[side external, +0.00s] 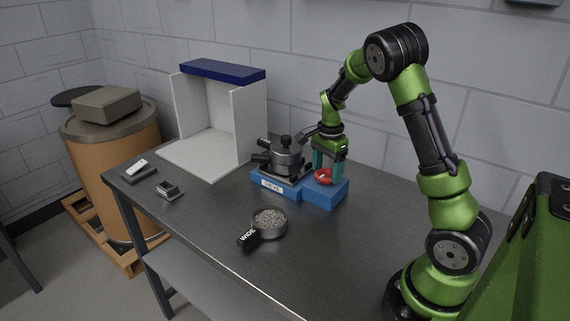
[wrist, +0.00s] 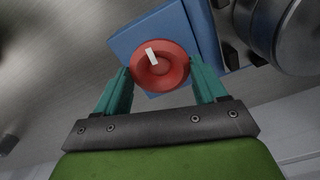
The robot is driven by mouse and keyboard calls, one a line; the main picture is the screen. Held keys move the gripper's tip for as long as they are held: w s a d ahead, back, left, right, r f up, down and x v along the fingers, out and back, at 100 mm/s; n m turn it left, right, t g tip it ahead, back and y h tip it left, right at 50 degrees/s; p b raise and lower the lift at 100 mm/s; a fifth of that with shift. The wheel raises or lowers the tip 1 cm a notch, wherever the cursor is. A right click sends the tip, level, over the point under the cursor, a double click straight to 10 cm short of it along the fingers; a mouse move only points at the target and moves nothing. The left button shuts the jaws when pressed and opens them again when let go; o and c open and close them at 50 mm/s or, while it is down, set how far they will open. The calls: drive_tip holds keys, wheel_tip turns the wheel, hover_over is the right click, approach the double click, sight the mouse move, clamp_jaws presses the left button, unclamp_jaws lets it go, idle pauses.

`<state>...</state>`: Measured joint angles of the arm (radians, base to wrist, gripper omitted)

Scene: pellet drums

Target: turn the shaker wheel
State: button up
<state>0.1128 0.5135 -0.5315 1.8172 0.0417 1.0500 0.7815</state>
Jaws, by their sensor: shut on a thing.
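The shaker wheel is a red round wheel (side external: 323,176) with a white mark on its top. It sits on a blue block at the right end of the blue sieve base (side external: 272,188). It also shows in the wrist view (wrist: 160,66), with the white mark pointing up and slightly left. My gripper (side external: 326,172) reaches down over the wheel from above, with its teal fingers on either side of the rim. In the wrist view, the fingers of my gripper (wrist: 160,78) are shut on the wheel. A grey lidded pot (side external: 286,157) stands on the base left of the wheel.
A black-handled scoop (side external: 268,224) marked WIDE holds grey pellets in front of the base. A white open booth (side external: 240,125) with a blue top stands behind left. Small dark items (side external: 168,189) lie at the left. The table's front right is clear.

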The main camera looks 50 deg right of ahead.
sight(327, 173)
drive_tip(key=o, duration=1)
drive_tip(key=shift+o, duration=0.2)
wheel_tip(327, 173, up, 17)
